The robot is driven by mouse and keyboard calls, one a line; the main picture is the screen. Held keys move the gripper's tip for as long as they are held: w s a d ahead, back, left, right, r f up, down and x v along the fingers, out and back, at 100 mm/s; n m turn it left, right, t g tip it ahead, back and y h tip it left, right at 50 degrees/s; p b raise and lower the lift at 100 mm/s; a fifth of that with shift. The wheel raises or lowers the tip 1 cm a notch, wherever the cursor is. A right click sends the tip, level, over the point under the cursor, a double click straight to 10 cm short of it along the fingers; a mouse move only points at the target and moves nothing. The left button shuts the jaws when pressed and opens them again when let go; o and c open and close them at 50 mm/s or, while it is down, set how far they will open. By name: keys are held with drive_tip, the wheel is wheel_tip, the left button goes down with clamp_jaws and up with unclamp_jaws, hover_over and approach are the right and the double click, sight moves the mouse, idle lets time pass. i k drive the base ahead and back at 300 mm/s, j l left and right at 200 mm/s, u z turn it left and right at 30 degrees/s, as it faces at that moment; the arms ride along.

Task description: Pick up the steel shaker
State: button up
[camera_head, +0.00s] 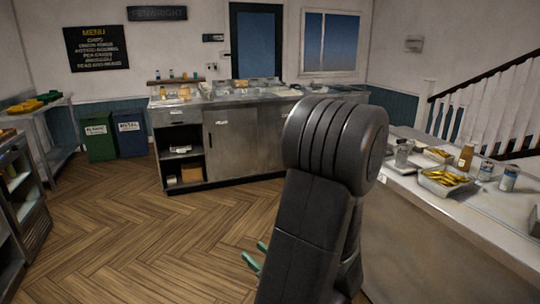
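My arm stands large in the middle of the view and hides part of the room behind it. Two green fingertips of my gripper (256,254) show at the arm's lower left, apart from each other, with only floor visible around them. The rest of the gripper is hidden by the arm. I cannot pick out the steel shaker for certain. Small grey and silver items (403,152) stand on the right counter, too small to identify. My gripper is well away from both counters.
The right counter (420,197) holds a metal tray (445,186) of yellow food, a brown bottle (466,157) and two cans (508,178). A steel back counter (236,142) carries small items. Green (98,140) and blue (130,137) bins stand left. The wooden floor (150,230) is clear.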

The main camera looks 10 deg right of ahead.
sight(403, 154)
drive_tip(key=i+z, duration=0.35)
drive_tip(key=i, duration=0.15)
drive_tip(key=i+j+z, duration=0.1)
drive_tip(key=i+z, duration=0.25)
drive_tip(key=i, duration=0.15)
drive_tip(key=i+j+z, duration=0.35)
drive_tip(key=i, duration=0.15)
drive_tip(key=i+z, duration=0.4)
drive_tip(key=i+j+z, duration=0.15)
drive_tip(key=i+z, duration=0.25)
drive_tip(key=i+j+z, duration=0.2)
drive_tip(key=z, duration=0.2)
drive_tip(key=i+j+z, duration=0.4)
